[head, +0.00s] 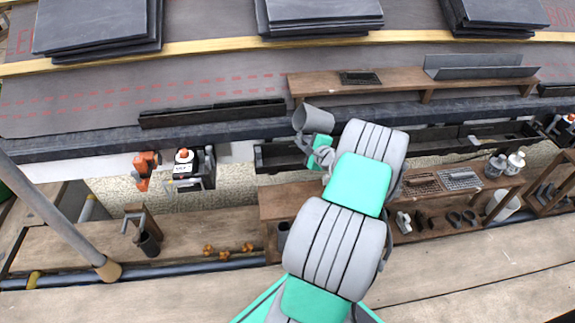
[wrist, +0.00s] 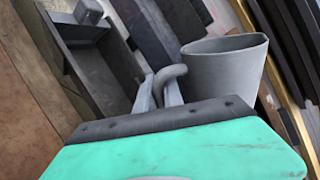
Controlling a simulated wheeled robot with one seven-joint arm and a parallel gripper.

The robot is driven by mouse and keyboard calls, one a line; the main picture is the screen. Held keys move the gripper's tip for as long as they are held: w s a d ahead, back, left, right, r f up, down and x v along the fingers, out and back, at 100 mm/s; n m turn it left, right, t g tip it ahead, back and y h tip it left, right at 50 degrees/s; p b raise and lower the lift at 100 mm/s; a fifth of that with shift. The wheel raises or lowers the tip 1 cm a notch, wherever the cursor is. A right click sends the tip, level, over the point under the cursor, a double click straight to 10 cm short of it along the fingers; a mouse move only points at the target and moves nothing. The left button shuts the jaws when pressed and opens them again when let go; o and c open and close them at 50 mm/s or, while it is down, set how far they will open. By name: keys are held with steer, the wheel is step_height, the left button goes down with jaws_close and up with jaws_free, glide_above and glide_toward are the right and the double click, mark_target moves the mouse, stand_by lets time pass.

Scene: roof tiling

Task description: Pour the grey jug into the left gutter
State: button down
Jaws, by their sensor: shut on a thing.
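The grey jug (head: 314,119) is held up by the eave, in front of the dark roof edge. Its mouth leans to the left in the head view; its contents cannot be seen. In the wrist view the jug (wrist: 225,75) stands beyond the fingers, with its curved handle between them. My gripper (head: 322,153) is shut on this handle; it also shows in the wrist view (wrist: 164,92). A black open gutter trough (head: 279,156) lies below and left of the jug. The wrist view shows a dark trough (wrist: 103,78) left of the jug, apart from it.
Slate stacks (head: 98,28) lie on the roof above a wooden batten (head: 220,45). Another gutter stretch (head: 500,132) runs to the right.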

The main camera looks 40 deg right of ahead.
steer(key=shift+s+d+f+n+b, duration=0.1)
steer(key=shift+d+f+n+b, duration=0.2)
steer(key=shift+f+n+b, duration=0.3)
steer(key=shift+a+f+g+h+b, duration=0.1)
steer(key=shift+g+h+b, duration=0.25)
steer(key=shift+h, duration=0.15)
steer(key=shift+d+f+n, duration=0.15)
steer(key=shift+d+n, duration=0.15)
steer(key=shift+n, duration=0.1)
steer(key=shift+f, duration=0.1)
stand_by(0.4)
steer(key=shift+s+d+r+n+h, duration=0.15)
steer(key=shift+d+r+n+h, duration=0.15)
steer(key=shift+n, duration=0.3)
stand_by(0.4)
steer(key=shift+s+d, duration=0.15)
steer(key=shift+d, duration=0.1)
steer(key=shift+d, duration=0.2)
steer(key=shift+s+d+r+n+h, duration=0.15)
steer(key=shift+d+r+n+h, duration=0.2)
steer(key=shift+n, duration=0.35)
